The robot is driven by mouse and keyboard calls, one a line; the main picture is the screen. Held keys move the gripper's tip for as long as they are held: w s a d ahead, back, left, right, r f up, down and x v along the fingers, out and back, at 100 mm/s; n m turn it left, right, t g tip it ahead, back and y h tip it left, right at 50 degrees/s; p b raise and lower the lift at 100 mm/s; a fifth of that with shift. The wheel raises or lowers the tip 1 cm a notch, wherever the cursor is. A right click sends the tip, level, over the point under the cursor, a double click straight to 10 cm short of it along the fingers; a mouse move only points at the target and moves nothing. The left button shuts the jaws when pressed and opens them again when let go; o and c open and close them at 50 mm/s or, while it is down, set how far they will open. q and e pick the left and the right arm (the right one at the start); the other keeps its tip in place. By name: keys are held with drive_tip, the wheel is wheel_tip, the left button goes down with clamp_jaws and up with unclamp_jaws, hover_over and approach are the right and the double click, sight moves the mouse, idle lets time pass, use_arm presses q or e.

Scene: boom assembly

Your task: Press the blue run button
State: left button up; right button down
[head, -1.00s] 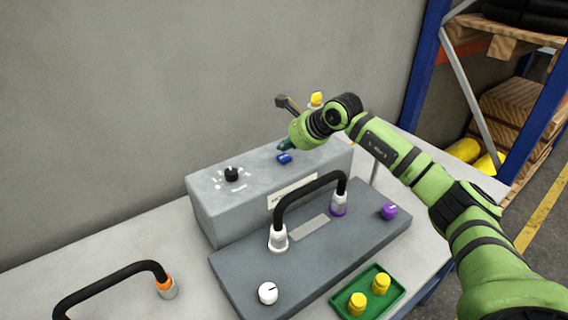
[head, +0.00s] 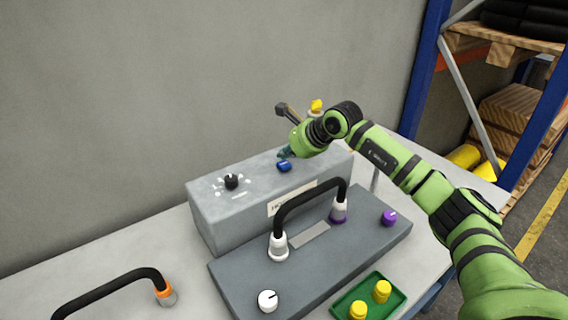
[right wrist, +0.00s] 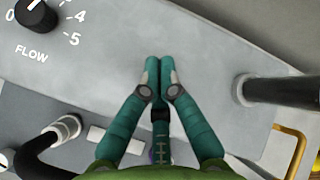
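The blue run button (head: 284,166) stands on top of the grey control box (head: 222,214), right of its black knob. My right gripper (head: 284,154) points down at the box top just behind the button in the head view. Its tips look close to the button, but I cannot tell whether they touch. In the right wrist view the two teal fingers (right wrist: 158,74) are together, with nothing seen between them. The blue button does not show there. My left gripper is out of view.
The black flow knob (head: 231,181) is on the box's left. In front are a dark plate (head: 240,276) with a black handle (head: 305,192), a white knob (head: 268,300) and a purple knob (head: 389,218). A green tray (head: 342,303) holds yellow pieces. Another black handle (head: 110,284) lies left.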

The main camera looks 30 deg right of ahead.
sight(286, 165)
idle(0.4)
drive_tip(key=shift+f+b, duration=0.4)
drive_tip(key=shift+b, duration=0.05)
drive_tip(key=shift+f+b, duration=0.55)
drive_tip(key=shift+f, duration=0.05)
idle(0.5)
idle(0.4)
drive_tip(key=shift+r+p, duration=0.55)
drive_tip(key=shift+r, duration=0.4)
drive_tip(key=shift+r+p, duration=1.55)
drive_tip(key=shift+r, duration=1.05)
drive_tip(key=shift+f, duration=0.15)
